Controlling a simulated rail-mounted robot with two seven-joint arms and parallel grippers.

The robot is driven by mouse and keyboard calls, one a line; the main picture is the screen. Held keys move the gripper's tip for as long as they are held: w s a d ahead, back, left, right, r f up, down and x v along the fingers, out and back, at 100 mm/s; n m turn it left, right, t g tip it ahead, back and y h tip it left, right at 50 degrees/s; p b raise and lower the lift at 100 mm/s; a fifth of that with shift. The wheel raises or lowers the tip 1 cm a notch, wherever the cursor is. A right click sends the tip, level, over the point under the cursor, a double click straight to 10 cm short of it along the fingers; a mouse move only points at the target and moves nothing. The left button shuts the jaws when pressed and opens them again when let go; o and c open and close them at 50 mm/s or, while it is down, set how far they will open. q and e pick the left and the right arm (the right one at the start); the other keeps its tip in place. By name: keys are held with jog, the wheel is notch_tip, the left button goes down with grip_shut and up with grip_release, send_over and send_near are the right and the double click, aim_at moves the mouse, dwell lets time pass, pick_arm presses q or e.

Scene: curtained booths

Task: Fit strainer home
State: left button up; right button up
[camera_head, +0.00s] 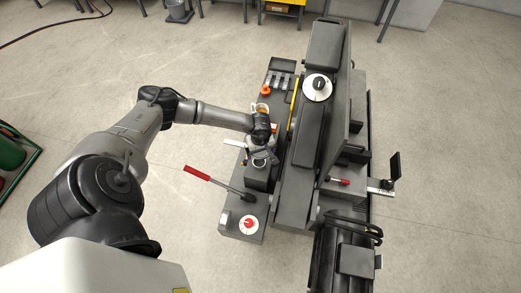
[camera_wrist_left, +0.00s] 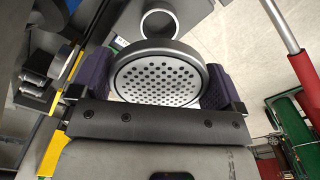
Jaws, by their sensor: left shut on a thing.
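The strainer (camera_wrist_left: 158,80), a round perforated metal disc in a dark rim, is between the two purple-padded fingers of my left gripper (camera_wrist_left: 157,84) in the left wrist view. The fingers are shut on its sides. A pale open ring or tube end (camera_wrist_left: 158,23) shows just beyond the strainer's upper rim; I cannot tell whether they touch. In the head view my left gripper (camera_head: 261,147) is over the left side of the dark machine (camera_head: 322,100), and the strainer is too small and covered to make out. My right gripper is not in view.
A red-handled lever (camera_head: 197,173) sticks out left of the machine, and it shows at the right of the left wrist view (camera_wrist_left: 303,68). A red knob on a white dial (camera_head: 249,225) is at the near end. A green cart (camera_head: 12,152) stands far left. The floor between is clear.

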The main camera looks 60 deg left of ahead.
pick_arm(q)
jog(key=shift+a+f, duration=0.35)
jog(key=shift+a, duration=0.05)
jog(key=shift+d, duration=0.1)
jog(key=shift+f+b, duration=0.65)
jog(key=shift+b, duration=0.1)
notch_tip(320, 180, down, 3)
jog(key=b, duration=0.3)
jog(key=shift+f, duration=0.2)
jog(key=shift+f+b, duration=0.45)
jog(key=shift+f, duration=0.1)
dwell(0.9)
jog(key=shift+f+b, duration=0.15)
jog(key=shift+b, duration=0.2)
